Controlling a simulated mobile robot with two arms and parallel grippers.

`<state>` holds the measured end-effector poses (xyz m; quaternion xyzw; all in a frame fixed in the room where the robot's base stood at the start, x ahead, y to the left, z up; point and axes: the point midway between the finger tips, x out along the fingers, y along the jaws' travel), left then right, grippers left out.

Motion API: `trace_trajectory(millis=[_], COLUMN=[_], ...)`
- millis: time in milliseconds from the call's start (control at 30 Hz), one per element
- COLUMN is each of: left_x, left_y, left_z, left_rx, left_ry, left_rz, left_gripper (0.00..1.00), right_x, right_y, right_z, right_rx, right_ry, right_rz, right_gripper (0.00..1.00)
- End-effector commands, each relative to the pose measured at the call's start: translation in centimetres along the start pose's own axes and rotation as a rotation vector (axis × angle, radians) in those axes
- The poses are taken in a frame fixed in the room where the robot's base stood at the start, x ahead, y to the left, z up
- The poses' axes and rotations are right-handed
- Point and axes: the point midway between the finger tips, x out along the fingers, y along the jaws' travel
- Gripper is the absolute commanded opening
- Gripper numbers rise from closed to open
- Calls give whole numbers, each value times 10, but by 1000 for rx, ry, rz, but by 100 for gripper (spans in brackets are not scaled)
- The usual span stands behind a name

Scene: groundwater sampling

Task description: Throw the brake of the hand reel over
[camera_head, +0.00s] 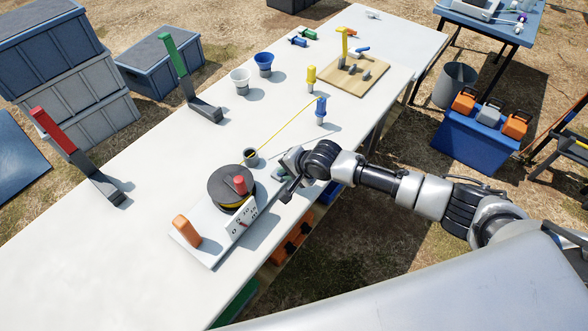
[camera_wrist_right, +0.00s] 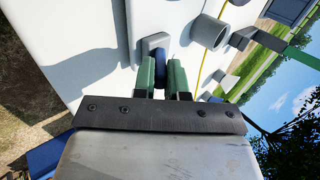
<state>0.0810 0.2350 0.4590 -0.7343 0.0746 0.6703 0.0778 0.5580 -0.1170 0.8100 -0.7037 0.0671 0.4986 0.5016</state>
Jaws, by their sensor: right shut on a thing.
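The hand reel stands on the long white table. Its dark drum (camera_head: 231,187) has a red knob (camera_head: 240,184) on top, an orange grip (camera_head: 187,231) at the near end and a white dial plate (camera_head: 242,220) on its side. My right gripper (camera_head: 281,174) is at the reel's far right end. In the right wrist view its green fingers (camera_wrist_right: 161,78) are shut on a dark blue lever (camera_wrist_right: 159,66), which looks like the brake, beside a grey block (camera_wrist_right: 154,43). The fingers hide part of the lever. My left gripper is not in view.
Red (camera_head: 55,132) and green (camera_head: 175,55) upright handles stand at the left. White (camera_head: 240,82) and blue (camera_head: 263,63) cups stand farther back.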

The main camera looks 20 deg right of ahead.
Motion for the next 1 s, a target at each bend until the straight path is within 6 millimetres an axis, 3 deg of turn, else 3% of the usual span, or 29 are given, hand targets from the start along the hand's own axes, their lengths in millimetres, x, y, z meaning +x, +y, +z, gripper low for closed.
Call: trace_trajectory(millis=[333, 633, 1000], left_x=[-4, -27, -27], left_y=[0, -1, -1], left_z=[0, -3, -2], left_rx=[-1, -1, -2], left_ry=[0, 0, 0], left_rz=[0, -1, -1], left_gripper=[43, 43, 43], right_x=[0, 4, 8], right_y=[-3, -26, -28], right_z=[0, 0, 0], right_rx=[-1, 0, -1], right_ry=[-1, 1, 0], right_rz=[22, 192, 233], right_gripper=[0, 0, 0])
